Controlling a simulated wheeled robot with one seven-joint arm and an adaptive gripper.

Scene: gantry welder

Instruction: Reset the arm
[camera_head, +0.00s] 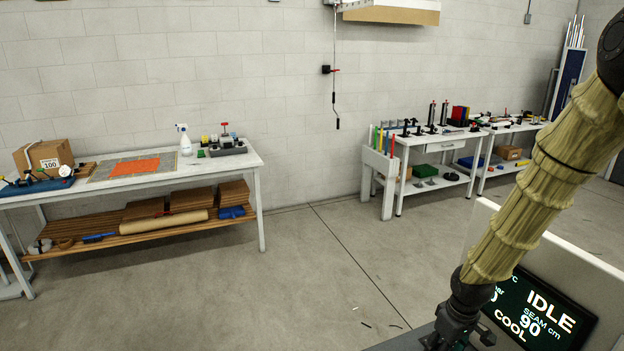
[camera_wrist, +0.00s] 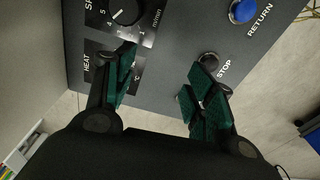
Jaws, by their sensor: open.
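My gripper (camera_wrist: 164,88) is open and empty in the wrist view, its two green-padded fingers spread above a grey control panel (camera_wrist: 165,40). The panel has a black dial (camera_wrist: 124,11) at the top left, a blue RETURN button (camera_wrist: 242,11) at the top right and a dark STOP button (camera_wrist: 209,60) beside the right finger. I cannot tell whether a finger touches the panel. In the head view my arm, in a yellowish sleeve, reaches down at the right. A screen (camera_head: 540,312) behind it reads IDLE, SEAM 90 cm and COOL.
A white table (camera_head: 210,170) at the left holds a cardboard box (camera_head: 48,156), a spray bottle (camera_head: 184,140) and an orange-grey mat (camera_head: 134,166). White benches (camera_head: 440,139) with tools stand along the back wall. A cable (camera_head: 335,85) hangs mid-wall. The floor (camera_head: 330,270) between is mostly clear.

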